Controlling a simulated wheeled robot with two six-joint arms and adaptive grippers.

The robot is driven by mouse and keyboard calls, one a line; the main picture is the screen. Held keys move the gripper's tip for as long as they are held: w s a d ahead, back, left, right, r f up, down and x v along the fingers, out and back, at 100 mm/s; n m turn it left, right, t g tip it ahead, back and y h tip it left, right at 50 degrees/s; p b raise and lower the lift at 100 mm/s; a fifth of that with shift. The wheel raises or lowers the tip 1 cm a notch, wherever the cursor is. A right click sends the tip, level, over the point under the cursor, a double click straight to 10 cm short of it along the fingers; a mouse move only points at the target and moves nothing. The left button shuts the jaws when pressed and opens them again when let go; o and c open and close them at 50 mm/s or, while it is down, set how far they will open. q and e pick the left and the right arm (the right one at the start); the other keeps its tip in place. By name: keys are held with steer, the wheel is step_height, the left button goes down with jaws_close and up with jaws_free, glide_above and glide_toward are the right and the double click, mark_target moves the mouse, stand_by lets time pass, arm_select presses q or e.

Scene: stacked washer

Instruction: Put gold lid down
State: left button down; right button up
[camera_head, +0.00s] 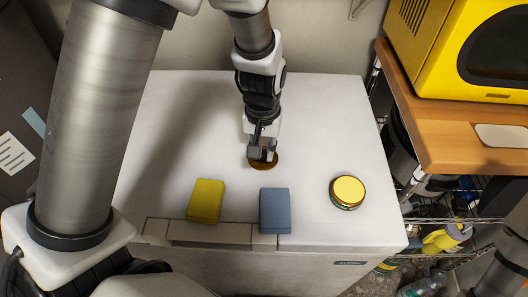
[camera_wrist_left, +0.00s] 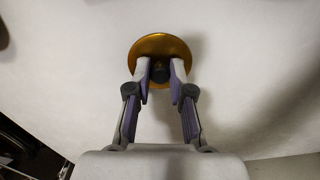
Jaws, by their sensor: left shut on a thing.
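The gold lid (camera_wrist_left: 160,46) is a round gold disc with a dark knob. My left gripper (camera_wrist_left: 161,74) is shut on the lid's knob, and the lid lies beyond its fingertips. In the head view the lid (camera_head: 265,161) shows under my left gripper (camera_head: 262,153), at or just above the white top of the appliance (camera_head: 320,120); I cannot tell whether it touches. The gripper hides part of it. My right gripper is not in view.
A yellow sponge (camera_head: 206,201) and a blue sponge (camera_head: 275,210) lie near the front edge. A jar with a gold top (camera_head: 348,192) stands at the right. A wooden shelf (camera_head: 450,130) with a yellow microwave (camera_head: 460,50) is beyond the right edge. The white top around the lid is clear.

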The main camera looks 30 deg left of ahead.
mark_target(263, 153)
arm_select(q)
steer(key=shift+r, duration=0.15)
steer(key=shift+s+d, duration=0.1)
steer(key=shift+d, duration=0.05)
steer(key=shift+f, duration=0.2)
steer(key=c, duration=1)
jaws_free()
steer(key=shift+c, duration=0.2)
step_height(263, 153, up, 12)
steer(key=p, duration=0.1)
steer(key=shift+r, duration=0.25)
